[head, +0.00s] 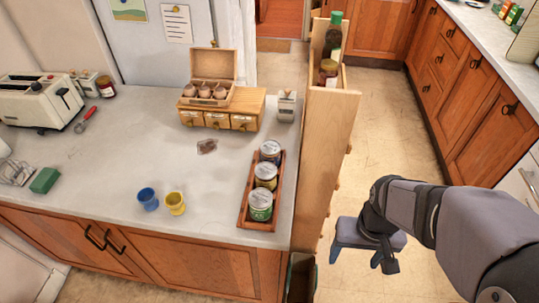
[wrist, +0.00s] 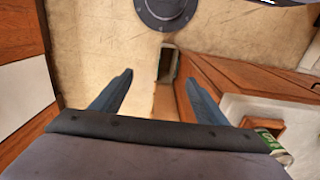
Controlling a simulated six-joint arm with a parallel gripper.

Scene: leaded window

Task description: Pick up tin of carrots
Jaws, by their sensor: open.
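Three tins stand upright in a wooden tray (head: 243,222) near the counter's right end. The back tin (head: 270,149) has a pale lid and a dark label, the middle tin (head: 265,176) a yellowish label, and the front tin (head: 260,206) a green label. The labels are too small to tell which holds carrots. My gripper (head: 355,262) is open and empty, to the right of the counter and apart from the tins. Its spread fingers show in the wrist view (wrist: 160,68), with part of a green-labelled tin (wrist: 269,142) at the lower right.
A tall pull-out drawer (head: 325,150) holding bottles and jars stands out between the tray and my arm. A wooden box set (head: 222,104), a blue cup (head: 148,199) and a yellow cup (head: 175,204) are on the counter.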

